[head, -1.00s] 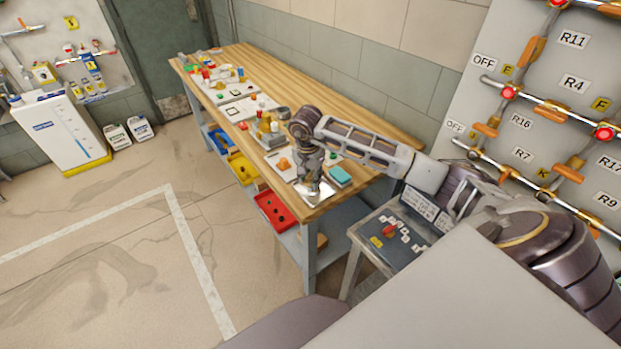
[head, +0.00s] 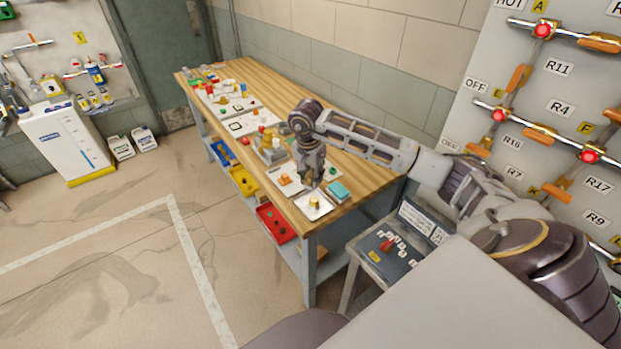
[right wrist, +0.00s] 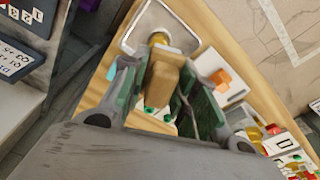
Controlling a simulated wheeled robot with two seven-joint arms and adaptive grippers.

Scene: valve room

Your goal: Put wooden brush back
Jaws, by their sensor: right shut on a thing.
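My right gripper (head: 311,184) is over the front end of the wooden bench, just above and behind a small pale tray (head: 312,212). In the right wrist view its fingers are shut on a wooden block-like piece, which looks like the wooden brush (right wrist: 163,76). I cannot tell whether the two touch. The brush's underside is hidden. My left gripper is not in view.
A teal block (head: 338,190) lies right of the tray. A white board with an orange piece (head: 285,180) lies left of the gripper. Several coloured parts crowd the bench (head: 345,115) further back. A red bin (head: 275,223) is on the shelf below. A panel stand (head: 392,250) stands nearby.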

